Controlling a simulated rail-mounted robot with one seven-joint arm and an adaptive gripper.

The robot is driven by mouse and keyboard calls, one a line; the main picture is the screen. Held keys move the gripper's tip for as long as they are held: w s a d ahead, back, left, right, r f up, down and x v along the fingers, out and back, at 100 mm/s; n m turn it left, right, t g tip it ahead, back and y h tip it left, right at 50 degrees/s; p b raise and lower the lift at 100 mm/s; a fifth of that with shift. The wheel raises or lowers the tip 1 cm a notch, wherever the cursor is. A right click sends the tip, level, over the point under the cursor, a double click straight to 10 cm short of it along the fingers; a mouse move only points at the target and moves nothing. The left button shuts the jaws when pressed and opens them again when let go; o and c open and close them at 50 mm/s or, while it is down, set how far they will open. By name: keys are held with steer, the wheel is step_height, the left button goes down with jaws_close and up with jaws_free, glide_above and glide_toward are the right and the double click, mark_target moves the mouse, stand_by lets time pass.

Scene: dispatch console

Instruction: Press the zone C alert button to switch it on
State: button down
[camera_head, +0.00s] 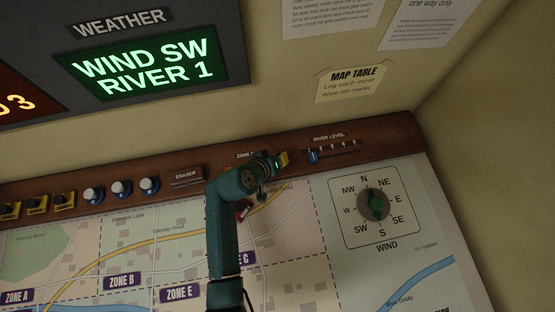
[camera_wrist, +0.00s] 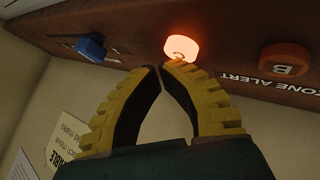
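In the wrist view a round button (camera_wrist: 181,48) glows bright orange-white; any letter on it is washed out. It sits on the brown panel, beside an unlit orange-red button marked B (camera_wrist: 284,58), with the words ZONE ALERT partly showing below. My gripper (camera_wrist: 161,67) is shut and empty, its yellow ridged fingers meeting at the tips. The tips are just below the glowing button in the picture; I cannot tell whether they touch it. In the head view my gripper (camera_head: 283,159) is at the panel, and my arm hides the alert buttons.
A blue river level slider (camera_head: 312,157) is right of my gripper; it also shows in the wrist view (camera_wrist: 92,45). The wind dial (camera_head: 374,204) is on the map at the right. An eraser (camera_head: 187,177) and blue-ringed knobs (camera_head: 121,189) are left along the ledge.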

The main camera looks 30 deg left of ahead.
step_height(320, 180, up, 6)
steer(key=p, duration=0.5)
steer(key=shift+r+p, duration=0.1)
steer(key=shift+p, duration=0.25)
